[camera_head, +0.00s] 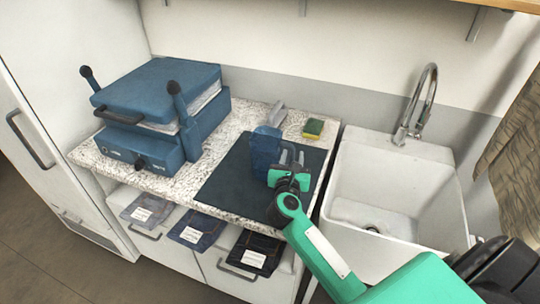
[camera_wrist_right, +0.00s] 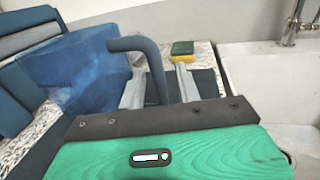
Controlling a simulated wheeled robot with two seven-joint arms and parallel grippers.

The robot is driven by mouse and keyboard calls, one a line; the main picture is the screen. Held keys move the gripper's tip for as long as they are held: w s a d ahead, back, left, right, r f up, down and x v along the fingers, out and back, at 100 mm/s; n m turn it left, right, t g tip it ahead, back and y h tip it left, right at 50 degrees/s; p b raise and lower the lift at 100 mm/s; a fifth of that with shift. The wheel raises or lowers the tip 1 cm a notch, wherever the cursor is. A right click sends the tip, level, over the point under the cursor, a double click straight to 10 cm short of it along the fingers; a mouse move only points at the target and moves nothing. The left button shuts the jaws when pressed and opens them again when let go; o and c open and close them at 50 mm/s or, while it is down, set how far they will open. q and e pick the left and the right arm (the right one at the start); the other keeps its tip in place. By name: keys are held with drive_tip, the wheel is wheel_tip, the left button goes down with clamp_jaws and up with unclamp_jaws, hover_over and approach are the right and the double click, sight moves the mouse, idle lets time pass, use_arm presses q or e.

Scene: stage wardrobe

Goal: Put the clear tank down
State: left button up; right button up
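The clear tank (camera_head: 264,150) is a translucent blue vessel. It stands upright, apparently on the dark mat (camera_head: 228,172) on the speckled counter. In the right wrist view the tank (camera_wrist_right: 82,68) is at the left, with its dark handle (camera_wrist_right: 147,50) reaching right. My right gripper (camera_head: 291,160) is just right of the tank at the handle. In the wrist view its two grey fingers (camera_wrist_right: 162,85) are apart, with the handle between them and gaps showing on both sides. The handle's lower end is hidden behind the gripper body. My left gripper is not in view.
A blue press-like machine (camera_head: 150,115) with a handle fills the counter's left. A yellow-green sponge (camera_head: 313,128) and a grey object (camera_head: 277,113) lie behind the mat. A white sink (camera_head: 395,185) with a faucet (camera_head: 420,105) is right. Folded garments (camera_head: 256,252) lie below the counter's front.

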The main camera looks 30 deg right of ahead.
drive_tip(key=shift+c, duration=0.4)
clamp_jaws()
drive_tip(key=shift+r, duration=0.2)
